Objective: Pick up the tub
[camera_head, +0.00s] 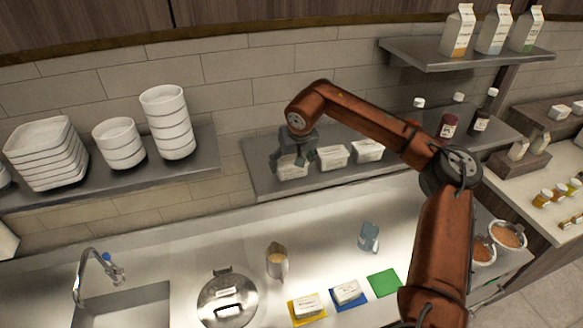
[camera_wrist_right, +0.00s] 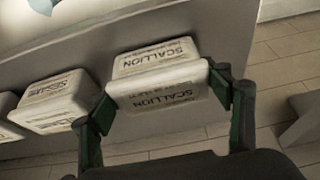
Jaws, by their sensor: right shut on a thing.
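My right gripper (camera_head: 294,158) reaches the middle wall shelf and is shut on the leftmost white tub (camera_head: 292,173) there. In the wrist view the gripper (camera_wrist_right: 166,104) has one green-padded finger on each side of the tub (camera_wrist_right: 158,95), which reads SCALLION. A second SCALLION face (camera_wrist_right: 155,55) shows just beyond it; I cannot tell whether it is a separate tub. A SESAME tub (camera_wrist_right: 55,100) stands to its left, apart from it. I cannot tell whether the held tub touches the shelf. My left gripper is out of view.
Two more tubs, a middle one (camera_head: 332,156) and a right one (camera_head: 367,150), stand on the shelf (camera_head: 258,163). Below, tubs sit on the yellow mat (camera_head: 293,312) and blue mat (camera_head: 335,303); the green mat (camera_head: 383,283) is bare. Bowls (camera_head: 167,120) stand left.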

